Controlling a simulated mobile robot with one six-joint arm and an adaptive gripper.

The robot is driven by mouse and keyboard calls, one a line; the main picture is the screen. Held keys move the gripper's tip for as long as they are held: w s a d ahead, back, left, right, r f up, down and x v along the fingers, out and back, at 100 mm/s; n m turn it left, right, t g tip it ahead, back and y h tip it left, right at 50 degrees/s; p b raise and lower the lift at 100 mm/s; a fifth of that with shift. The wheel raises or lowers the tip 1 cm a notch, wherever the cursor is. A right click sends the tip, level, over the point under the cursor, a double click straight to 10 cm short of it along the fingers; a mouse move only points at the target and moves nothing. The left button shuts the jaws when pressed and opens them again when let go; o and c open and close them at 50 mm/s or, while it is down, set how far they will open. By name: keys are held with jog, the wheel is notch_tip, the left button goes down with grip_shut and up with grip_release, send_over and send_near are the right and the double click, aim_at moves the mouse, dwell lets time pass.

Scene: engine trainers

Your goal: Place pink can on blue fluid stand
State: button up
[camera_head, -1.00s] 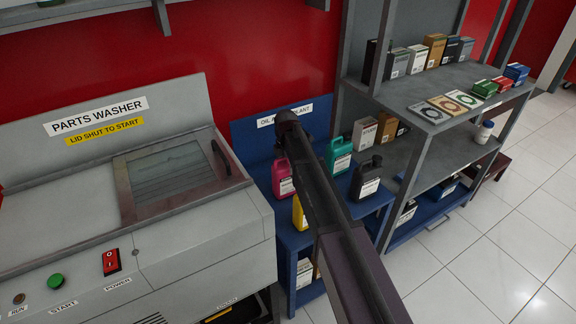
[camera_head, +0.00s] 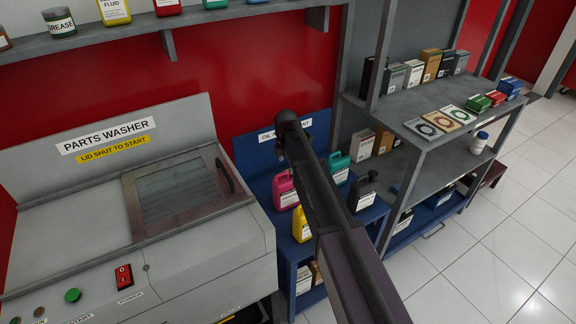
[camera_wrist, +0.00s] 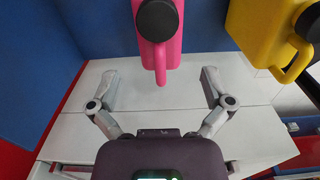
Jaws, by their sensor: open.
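The pink can (camera_head: 285,189) stands at the back left of the blue fluid stand (camera_head: 290,246), partly beside my arm in the head view. In the wrist view the pink can (camera_wrist: 173,60) is upper centre, its dark cap and pink handle towards the camera. My gripper (camera_wrist: 158,76) is open, with one finger on each side of the can's lower handle end. I see no finger touching the can. My arm hides the gripper in the head view.
A yellow can (camera_head: 301,224) stands close by; it is at upper right in the wrist view (camera_wrist: 260,40). A teal can (camera_head: 338,168) and a dark can (camera_head: 362,195) stand right of my arm. The parts washer (camera_head: 195,245) is left, grey shelving (camera_head: 440,165) right.

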jog(key=shift+r+p, duration=1.95)
jog(key=shift+r, duration=0.35)
jog(key=s+d+m, duration=2.3)
jog(key=s+m, duration=0.1)
jog(key=s, duration=0.2)
jog(key=shift+d+m, duration=0.25)
jog(key=shift+m, duration=0.05)
